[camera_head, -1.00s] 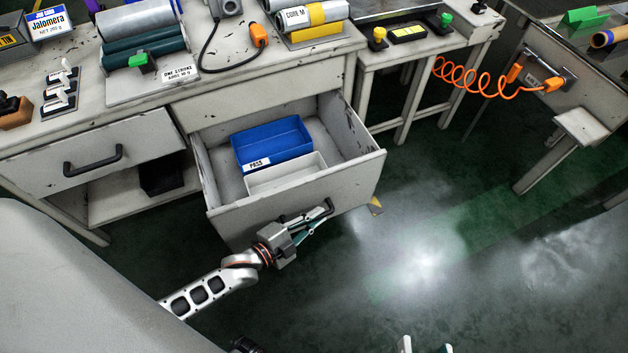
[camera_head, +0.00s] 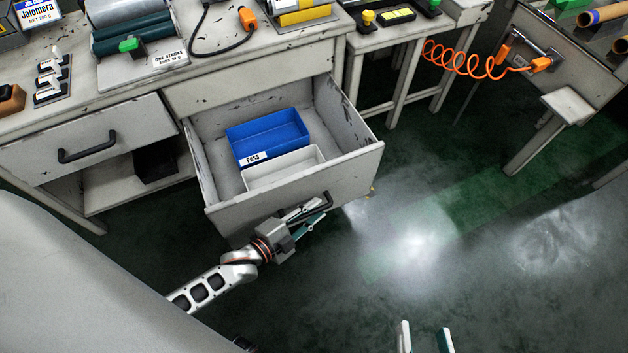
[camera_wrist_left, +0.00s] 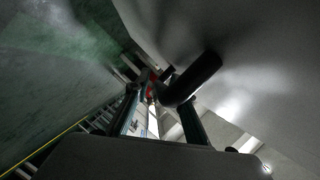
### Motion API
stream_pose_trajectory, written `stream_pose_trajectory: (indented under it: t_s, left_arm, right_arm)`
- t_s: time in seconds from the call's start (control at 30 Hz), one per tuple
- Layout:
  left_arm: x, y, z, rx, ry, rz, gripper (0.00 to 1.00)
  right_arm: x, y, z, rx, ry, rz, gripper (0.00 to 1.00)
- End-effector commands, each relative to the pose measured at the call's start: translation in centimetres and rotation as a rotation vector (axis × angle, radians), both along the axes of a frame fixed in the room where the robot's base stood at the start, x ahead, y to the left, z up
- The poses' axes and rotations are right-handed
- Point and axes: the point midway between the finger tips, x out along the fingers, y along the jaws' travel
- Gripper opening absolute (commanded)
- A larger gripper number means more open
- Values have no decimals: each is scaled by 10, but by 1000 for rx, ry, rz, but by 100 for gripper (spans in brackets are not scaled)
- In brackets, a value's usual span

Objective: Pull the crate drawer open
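The crate drawer (camera_head: 300,192) stands out from the bench. It holds a blue crate (camera_head: 268,135) labelled PASS and a white crate (camera_head: 285,168). Its dark handle (camera_head: 328,200) is on the front face, partly hidden by my left gripper (camera_head: 316,210). In the left wrist view the handle (camera_wrist_left: 195,78) passes between the two fingers, which close in on it. My right gripper (camera_head: 425,338) shows only as two spread fingertips at the bottom edge, empty and over the floor.
A closed drawer with a black handle (camera_head: 87,147) is to the left. A side table (camera_head: 400,45) and another table with an orange coiled cable (camera_head: 470,57) stand at the right. The green floor (camera_head: 440,200) in front and to the right is clear.

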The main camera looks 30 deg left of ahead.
Motion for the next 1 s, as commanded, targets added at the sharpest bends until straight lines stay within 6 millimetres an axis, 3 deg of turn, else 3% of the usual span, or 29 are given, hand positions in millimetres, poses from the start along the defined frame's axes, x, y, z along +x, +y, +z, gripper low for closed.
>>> stream_pose_trajectory:
  t_s: [0.33,0.47,1.0]
  left_arm:
    - [0,0,1,-1,-1,0,28]
    - [-9,3,2,0,0,0,28]
    - [-98,33,23,-1,0,0,28]
  right_arm:
    - [0,0,1,4,0,-2,40]
    - [0,0,1,4,0,-2,40]
    - [0,0,1,1,-2,-1,40]
